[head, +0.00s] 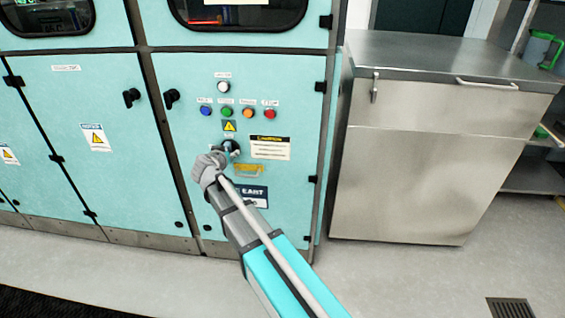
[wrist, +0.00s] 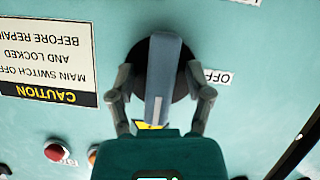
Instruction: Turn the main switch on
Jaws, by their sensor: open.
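The main switch shows in the wrist view as a long grey handle (wrist: 164,68) on a round black base (wrist: 140,62), on the turquoise cabinet door. The handle runs nearly vertically in that view. My gripper (wrist: 161,94) is open, with one finger on each side of the handle; whether either finger touches it I cannot tell. An upside-down OFF label (wrist: 220,77) lies right of the switch, partly covered by a finger. In the head view my gripper (head: 227,152) is at the switch (head: 229,144) and hides most of it.
Blue (head: 206,111), green (head: 227,112), orange (head: 248,113) and red (head: 269,114) buttons sit above the switch, with a white one (head: 223,86) higher. A caution sign (head: 270,147) is beside it. A steel cabinet (head: 400,180) stands at right; the floor in front is clear.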

